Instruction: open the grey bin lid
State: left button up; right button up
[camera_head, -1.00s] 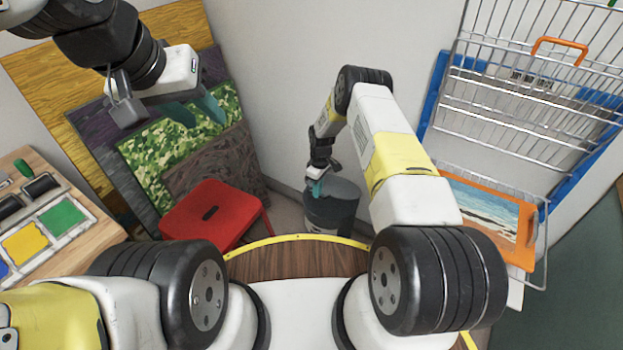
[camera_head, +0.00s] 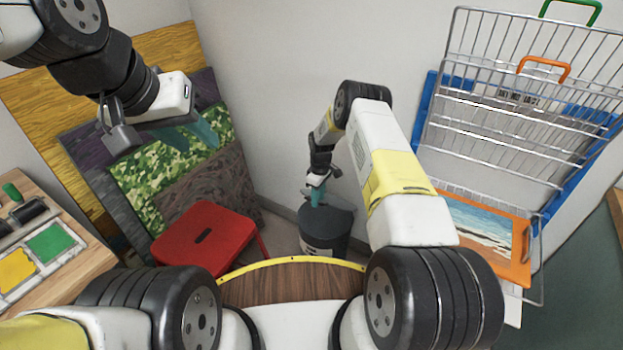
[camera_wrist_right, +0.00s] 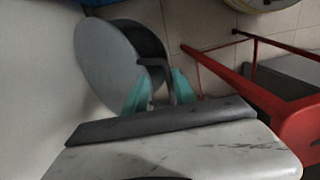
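The grey bin (camera_head: 325,238) stands on the floor by the wall, right of the red stool. Its round grey lid (camera_head: 327,216) looks flat on top in the head view. The lid (camera_wrist_right: 108,66) also shows from above in the right wrist view, with a dark curved band beside it. My left gripper (camera_head: 192,138) is raised at the upper left, fingers apart and empty.
A red stool (camera_head: 208,233) stands left of the bin, its legs close by. Flat boards (camera_head: 165,170) lean behind it. A wire rack (camera_head: 520,120) and an orange-framed picture (camera_head: 487,232) are on the right. A wooden worktop (camera_head: 75,270) is at the left.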

jog(key=shift+a, duration=0.2)
jog(key=shift+r, duration=0.15)
notch_tip(320, 180, up, 8)
jog(key=shift+w+d+f, duration=0.15)
jog(key=shift+d+f, duration=0.05)
dwell(0.3)
